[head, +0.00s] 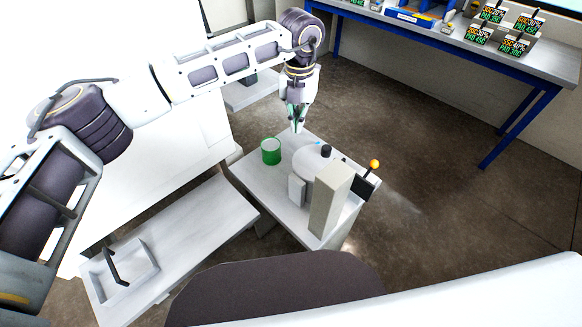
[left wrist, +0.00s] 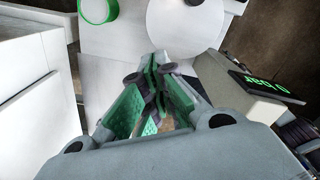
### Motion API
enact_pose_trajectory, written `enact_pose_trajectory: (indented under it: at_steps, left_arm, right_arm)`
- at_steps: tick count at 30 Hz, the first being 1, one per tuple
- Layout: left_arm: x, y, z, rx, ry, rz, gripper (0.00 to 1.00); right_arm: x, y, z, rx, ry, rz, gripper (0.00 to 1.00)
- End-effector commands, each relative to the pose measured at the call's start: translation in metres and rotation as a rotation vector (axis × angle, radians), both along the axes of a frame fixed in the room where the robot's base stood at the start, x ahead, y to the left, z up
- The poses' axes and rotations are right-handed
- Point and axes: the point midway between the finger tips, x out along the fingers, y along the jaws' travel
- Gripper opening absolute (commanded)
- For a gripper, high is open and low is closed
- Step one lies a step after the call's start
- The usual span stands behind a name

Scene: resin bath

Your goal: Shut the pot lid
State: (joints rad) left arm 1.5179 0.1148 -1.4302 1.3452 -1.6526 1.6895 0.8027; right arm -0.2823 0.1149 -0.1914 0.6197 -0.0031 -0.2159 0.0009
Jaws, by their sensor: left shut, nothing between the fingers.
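The pot (head: 306,162) is a white round body on a small grey table, beside a beige upright block. A dark knob (head: 326,150) shows at its top. In the left wrist view a white round disc (left wrist: 187,25), which looks like the pot's lid or top, lies at the upper middle. I cannot tell whether the lid is open or closed. My left gripper (head: 297,128) points down at the table's far edge, behind the pot and apart from it. In the left wrist view its fingers (left wrist: 157,70) are together and empty. My right gripper is in neither view.
A green-and-white cup (head: 271,151) stands left of the pot. A beige block (head: 330,200) and a dark display (left wrist: 262,88) stand by the pot, with an orange ball-topped lever (head: 374,163) at right. A tray (head: 118,268) sits at lower left. Open floor lies right.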

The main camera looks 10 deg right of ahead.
Motion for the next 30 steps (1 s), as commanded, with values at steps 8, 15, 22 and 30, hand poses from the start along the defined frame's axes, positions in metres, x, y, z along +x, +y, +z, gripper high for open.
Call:
enact_pose_trajectory:
  at_steps: [8,15,22,30]
  left_arm:
    - [0.000,0.000,0.011,0.000,0.000,0.000,0.00]
    - [0.000,0.000,0.020,0.000,0.000,0.000,0.00]
    - [0.000,0.000,0.028,0.001,0.000,0.000,0.00]
    - [0.000,0.000,0.038,0.001,0.000,0.000,0.00]
  right_arm:
    - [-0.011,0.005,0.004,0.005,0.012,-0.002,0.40]
    - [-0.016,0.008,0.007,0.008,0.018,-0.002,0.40]
    - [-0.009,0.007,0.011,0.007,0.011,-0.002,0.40]
    - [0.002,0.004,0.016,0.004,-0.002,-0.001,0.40]
